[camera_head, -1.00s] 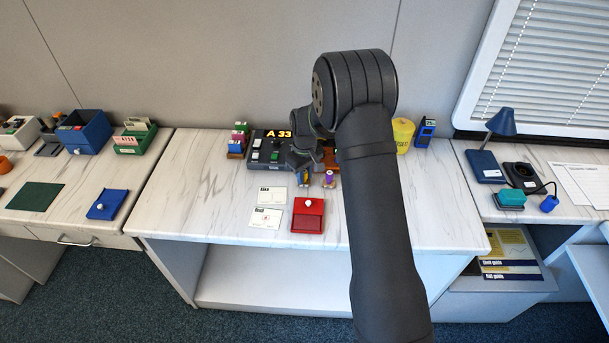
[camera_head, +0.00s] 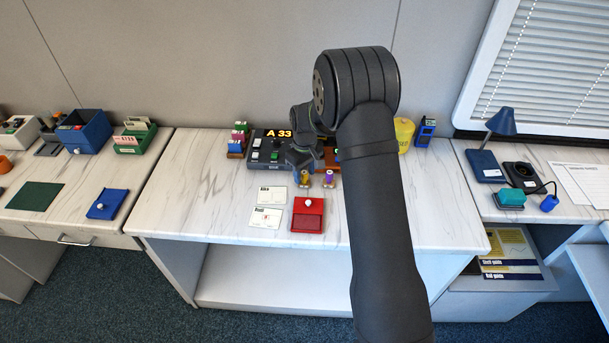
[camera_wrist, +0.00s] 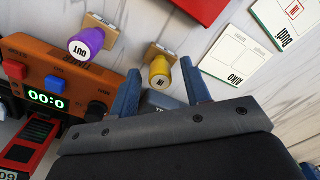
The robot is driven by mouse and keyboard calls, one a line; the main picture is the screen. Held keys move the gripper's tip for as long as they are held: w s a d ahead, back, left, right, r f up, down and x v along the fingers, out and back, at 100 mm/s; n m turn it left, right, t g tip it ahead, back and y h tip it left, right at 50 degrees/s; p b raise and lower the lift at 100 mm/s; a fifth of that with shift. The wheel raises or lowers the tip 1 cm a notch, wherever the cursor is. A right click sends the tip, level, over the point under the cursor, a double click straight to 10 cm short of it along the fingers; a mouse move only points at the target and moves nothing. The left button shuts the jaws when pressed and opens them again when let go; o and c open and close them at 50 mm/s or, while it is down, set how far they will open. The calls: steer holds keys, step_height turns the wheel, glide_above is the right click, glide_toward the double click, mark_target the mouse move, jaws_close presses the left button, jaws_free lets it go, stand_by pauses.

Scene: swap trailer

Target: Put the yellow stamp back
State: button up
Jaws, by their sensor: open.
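The yellow stamp (camera_head: 304,179) stands upright on the white marbled counter, behind the red stamp pad. In the wrist view the yellow stamp (camera_wrist: 161,74) shows a round knob marked IN above a wooden base. The purple stamp (camera_wrist: 87,42), marked OUT, stands to its left in that view and to its right in the head view (camera_head: 329,179). My gripper (camera_wrist: 160,67) is open; its blue fingers appear on either side of the yellow knob, with no visible contact. In the head view my gripper (camera_head: 301,165) is just behind the yellow stamp, its fingers mostly hidden.
The red pad (camera_head: 308,214) and two white cards (camera_head: 266,217) lie in front. A dark console (camera_head: 264,150) showing A 33 stands behind. An orange timer (camera_wrist: 55,80) is near the purple stamp. The counter's front left is clear.

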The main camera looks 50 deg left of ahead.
mark_target(305, 173)
step_height(305, 173, up, 11)
steer(key=shift+f, duration=0.15)
stand_by(0.4)
steer(key=shift+f, duration=4.3)
steer(key=shift+f, duration=0.1)
